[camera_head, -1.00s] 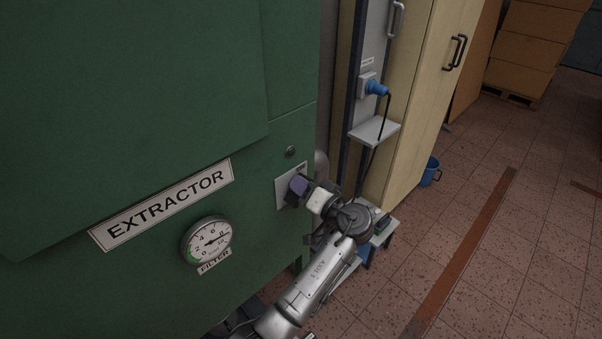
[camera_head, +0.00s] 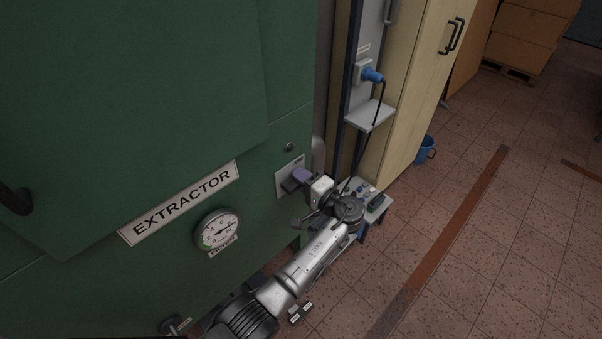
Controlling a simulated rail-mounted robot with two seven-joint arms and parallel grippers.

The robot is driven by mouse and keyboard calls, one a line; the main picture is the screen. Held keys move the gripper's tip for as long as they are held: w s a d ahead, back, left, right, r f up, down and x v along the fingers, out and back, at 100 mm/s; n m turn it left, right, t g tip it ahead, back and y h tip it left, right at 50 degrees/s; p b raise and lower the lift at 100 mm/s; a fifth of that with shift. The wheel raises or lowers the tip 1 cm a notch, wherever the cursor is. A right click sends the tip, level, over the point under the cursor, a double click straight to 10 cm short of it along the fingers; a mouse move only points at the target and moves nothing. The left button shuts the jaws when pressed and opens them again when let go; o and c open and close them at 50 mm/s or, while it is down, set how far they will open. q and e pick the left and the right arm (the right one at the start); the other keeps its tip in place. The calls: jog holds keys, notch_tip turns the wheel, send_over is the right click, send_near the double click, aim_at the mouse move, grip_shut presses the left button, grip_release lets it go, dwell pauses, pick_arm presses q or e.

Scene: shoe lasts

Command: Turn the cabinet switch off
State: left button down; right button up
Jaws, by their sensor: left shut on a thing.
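The green extractor cabinet (camera_head: 150,110) fills the left of the head view. A pale switch plate (camera_head: 284,187) is on its front, near its right edge. My left gripper (camera_head: 296,180), with purple-grey fingers, is at this plate, its arm coming up from the bottom. It is shut on the switch at the plate. The fingers cover most of the switch, so its setting cannot be read. My right gripper is not in view.
A round filter gauge (camera_head: 217,231) and the EXTRACTOR sign (camera_head: 183,203) are left of the plate. A small grey stand (camera_head: 378,206) is right of my wrist, before a cream cupboard (camera_head: 408,110). A blue bucket (camera_head: 425,149) stands on the tiled floor. Floor at right is clear.

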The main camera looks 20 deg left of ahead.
pick_arm(q)
jog(key=shift+m, duration=0.4)
jog(key=c, duration=1)
grip_release()
jog(key=shift+c, duration=0.2)
jog(key=shift+d, duration=0.1)
jog(key=v, duration=1.3)
jog(key=shift+s+d, duration=0.25)
